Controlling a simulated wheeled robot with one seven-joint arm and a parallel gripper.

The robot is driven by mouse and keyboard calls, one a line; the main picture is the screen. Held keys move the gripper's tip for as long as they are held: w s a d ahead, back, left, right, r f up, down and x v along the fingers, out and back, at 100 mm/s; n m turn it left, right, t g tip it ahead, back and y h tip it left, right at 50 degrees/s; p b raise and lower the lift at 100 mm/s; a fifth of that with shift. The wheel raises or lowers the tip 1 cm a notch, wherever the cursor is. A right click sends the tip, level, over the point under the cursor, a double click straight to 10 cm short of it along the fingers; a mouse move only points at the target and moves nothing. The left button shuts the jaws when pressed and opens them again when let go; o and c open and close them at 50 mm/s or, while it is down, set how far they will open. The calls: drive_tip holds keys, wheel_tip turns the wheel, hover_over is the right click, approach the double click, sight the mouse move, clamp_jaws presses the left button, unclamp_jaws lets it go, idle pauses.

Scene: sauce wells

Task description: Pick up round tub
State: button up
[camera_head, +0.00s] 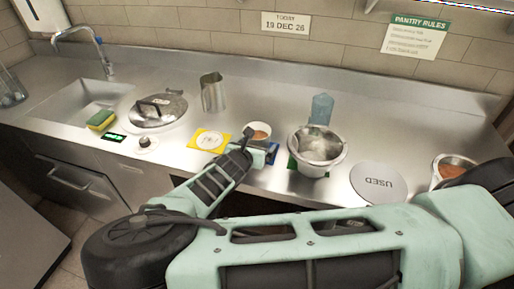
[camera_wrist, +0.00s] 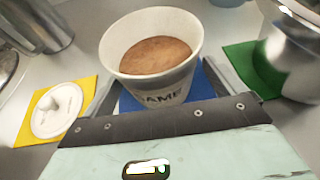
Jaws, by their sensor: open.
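The round tub is a white paper tub (camera_wrist: 156,88) with smooth brown contents and a dark label partly reading "AME". It stands upright on a blue mat (camera_wrist: 133,104) in the wrist view. In the head view the tub (camera_head: 258,127) is small, at the middle of the counter. My gripper (camera_head: 247,147) is right at its near side, with the arm reaching in from the front. In the wrist view the jaws are open, with the tub's lower part between or just beyond them.
A yellow mat (camera_head: 194,146) with a white disc lies left; a steel pot (camera_head: 317,166) stands on a green mat right. Sink (camera_head: 75,101) far left.

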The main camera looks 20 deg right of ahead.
drive_tip(key=shift+w+d, duration=0.1)
drive_tip(key=shift+w, duration=0.05)
drive_tip(key=c, duration=1.3)
drive_tip(key=shift+c, duration=0.2)
wheel_tip(320, 180, up, 10)
drive_tip(key=b, duration=0.2)
